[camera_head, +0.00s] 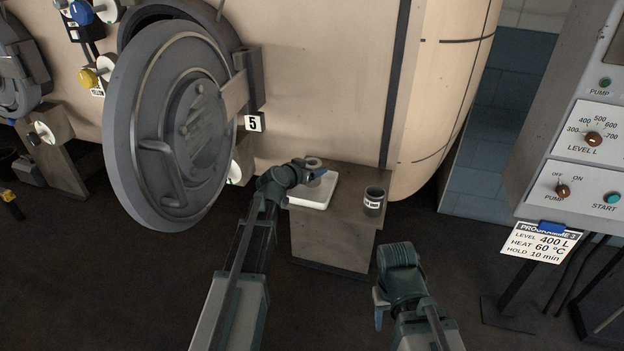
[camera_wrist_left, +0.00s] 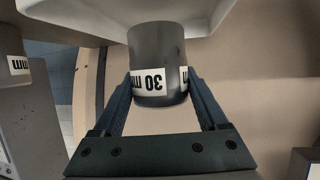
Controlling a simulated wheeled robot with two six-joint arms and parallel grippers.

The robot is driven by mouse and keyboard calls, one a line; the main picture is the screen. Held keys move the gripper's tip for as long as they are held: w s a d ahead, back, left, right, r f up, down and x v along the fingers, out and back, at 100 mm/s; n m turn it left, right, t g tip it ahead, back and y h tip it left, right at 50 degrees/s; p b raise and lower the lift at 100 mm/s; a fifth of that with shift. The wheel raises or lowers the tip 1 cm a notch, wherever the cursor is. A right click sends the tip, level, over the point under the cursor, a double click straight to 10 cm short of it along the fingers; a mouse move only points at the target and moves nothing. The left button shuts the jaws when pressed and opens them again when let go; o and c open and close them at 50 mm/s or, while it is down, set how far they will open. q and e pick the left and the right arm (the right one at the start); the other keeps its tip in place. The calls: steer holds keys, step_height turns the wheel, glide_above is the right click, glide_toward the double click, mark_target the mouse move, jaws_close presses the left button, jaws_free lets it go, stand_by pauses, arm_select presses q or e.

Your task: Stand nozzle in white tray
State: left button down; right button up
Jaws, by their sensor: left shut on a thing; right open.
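The grey cylindrical nozzle (camera_wrist_left: 157,62) has a white "30 mm" label, which reads upside down in the left wrist view. My left gripper (camera_head: 308,172) is shut on it, with one finger on each side. In the head view the nozzle (camera_head: 313,163) shows its ring-shaped top and looks about upright over the back of the white tray (camera_head: 312,202). The tray's edge (camera_wrist_left: 215,12) is close to the nozzle's far end in the wrist view; I cannot tell whether they touch. My right gripper (camera_head: 381,310) is open, low and apart from the stand, its fingers partly hidden.
A second dark, labelled cylinder (camera_head: 374,201) stands right of the tray on the grey stand (camera_head: 332,246). The round machine door (camera_head: 165,125) hangs open at the left. A control panel (camera_head: 575,150) with a programme card (camera_head: 541,243) is at the right.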

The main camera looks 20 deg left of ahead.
arm_select(q)
steer(key=shift+f+b, duration=0.95)
steer(key=shift+f, duration=0.4)
arm_select(e)
steer(key=shift+f, duration=1.4)
arm_select(q)
steer(key=shift+f, duration=0.15)
jaws_free()
arm_select(e)
steer(key=shift+f, duration=0.1)
arm_select(q)
steer(key=shift+s+r, duration=0.1)
steer(key=shift+r, duration=0.2)
steer(key=p+v, duration=0.4)
steer(key=v, duration=0.7)
steer(key=shift+s+p, duration=0.35)
steer(key=shift+s, duration=0.1)
arm_select(e)
step_height(320, 180, up, 5)
steer(key=shift+f, duration=0.1)
arm_select(q)
steer(key=shift+a, duration=0.1)
